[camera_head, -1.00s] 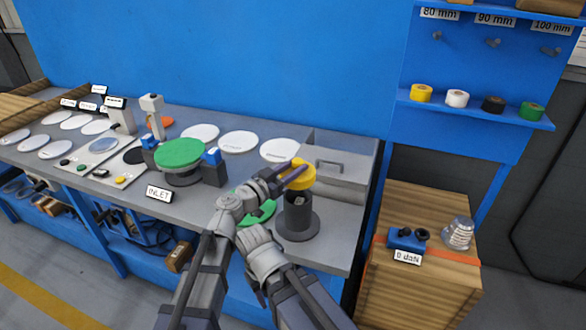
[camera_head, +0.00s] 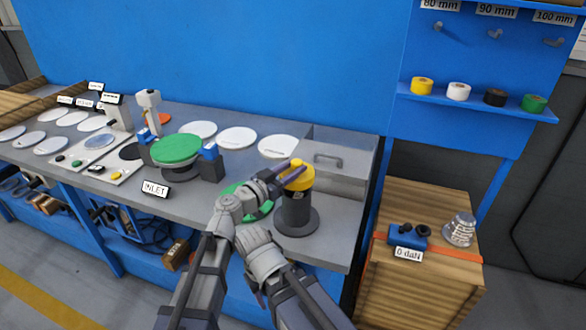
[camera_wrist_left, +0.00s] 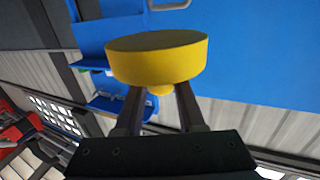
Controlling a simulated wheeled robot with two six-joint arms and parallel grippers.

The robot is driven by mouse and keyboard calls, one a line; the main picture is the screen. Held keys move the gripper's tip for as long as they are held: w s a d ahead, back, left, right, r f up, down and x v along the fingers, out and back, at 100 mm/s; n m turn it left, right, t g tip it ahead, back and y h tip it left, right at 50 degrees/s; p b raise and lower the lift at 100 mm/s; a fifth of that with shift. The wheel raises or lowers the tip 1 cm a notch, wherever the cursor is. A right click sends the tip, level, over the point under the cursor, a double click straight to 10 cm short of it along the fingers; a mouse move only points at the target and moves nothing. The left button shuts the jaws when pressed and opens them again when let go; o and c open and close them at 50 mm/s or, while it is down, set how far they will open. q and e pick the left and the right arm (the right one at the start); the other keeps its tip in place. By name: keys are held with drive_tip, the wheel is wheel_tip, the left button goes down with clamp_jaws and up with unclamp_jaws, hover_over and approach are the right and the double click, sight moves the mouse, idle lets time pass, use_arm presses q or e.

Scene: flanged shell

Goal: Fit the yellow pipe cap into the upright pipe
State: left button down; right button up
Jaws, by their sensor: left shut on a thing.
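The yellow pipe cap (camera_head: 299,182) is a short disc with a small knob, also seen large in the left wrist view (camera_wrist_left: 158,60). My left gripper (camera_head: 292,172) is shut on its knob, and both fingers show below the cap in the wrist view (camera_wrist_left: 160,98). The dark grey upright pipe (camera_head: 296,211) stands on a round flange on the bench. The cap is over the pipe's mouth and hides it; it looks level and at the rim, but I cannot tell how far it sits in.
A grey metal box (camera_head: 336,165) stands behind the pipe. A green disc (camera_head: 262,209) lies partly behind my gripper. A green-topped fixture (camera_head: 178,150) and several white discs are further left. A wooden crate (camera_head: 420,275) stands right of the bench.

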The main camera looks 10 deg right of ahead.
use_arm(q)
drive_tip(key=shift+f+b, duration=1.05)
drive_tip(key=shift+f, duration=0.35)
drive_tip(key=shift+f+b, duration=1.8)
drive_tip(key=shift+c, duration=2.2)
unclamp_jaws()
drive_tip(key=v, duration=0.8)
